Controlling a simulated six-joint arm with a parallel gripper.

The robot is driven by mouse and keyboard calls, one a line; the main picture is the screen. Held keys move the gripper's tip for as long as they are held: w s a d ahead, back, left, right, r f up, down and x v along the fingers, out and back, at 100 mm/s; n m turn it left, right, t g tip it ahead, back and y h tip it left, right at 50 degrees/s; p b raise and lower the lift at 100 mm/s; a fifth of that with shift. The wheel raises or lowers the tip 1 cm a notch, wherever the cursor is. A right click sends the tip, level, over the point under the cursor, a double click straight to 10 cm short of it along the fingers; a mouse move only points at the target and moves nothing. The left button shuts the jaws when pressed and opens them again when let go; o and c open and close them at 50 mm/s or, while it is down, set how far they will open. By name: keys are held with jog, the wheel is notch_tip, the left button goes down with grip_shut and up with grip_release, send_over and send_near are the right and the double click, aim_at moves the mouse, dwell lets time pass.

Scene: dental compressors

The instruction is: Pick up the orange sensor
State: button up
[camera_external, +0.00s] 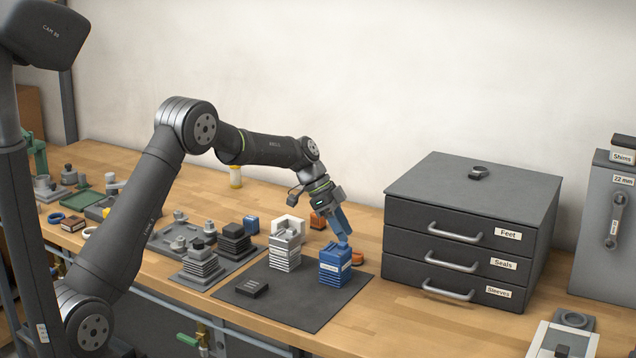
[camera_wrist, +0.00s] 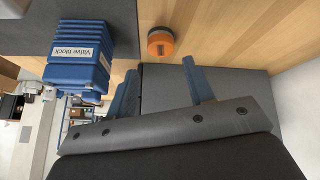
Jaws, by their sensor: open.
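A round orange part with a dark slot (camera_wrist: 160,43), which looks like the orange sensor, lies on the wooden bench just past my fingertips in the wrist view. In the external view a low orange piece (camera_external: 357,258) shows beside the blue block, partly hidden by it. Another orange piece (camera_external: 318,220) stands farther back behind the mat; I cannot tell for sure which is the sensor. My gripper (camera_external: 342,236) is open, its blue fingers pointing down above the bench behind the blue block. In the wrist view the gripper (camera_wrist: 159,66) has nothing between its fingers.
The blue block labelled "Valve block" (camera_wrist: 80,52) stands close by on the dark mat (camera_external: 310,315). Stacked white parts (camera_external: 285,250) stand left of it. A dark drawer unit (camera_external: 470,200) is to the right. Bare bench lies between mat and drawers.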

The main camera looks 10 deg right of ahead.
aim_at(355, 253)
jog(key=shift+w+x, duration=0.2)
jog(key=shift+x, duration=2.9)
jog(key=shift+a+f, duration=0.1)
jog(key=c, duration=0.8)
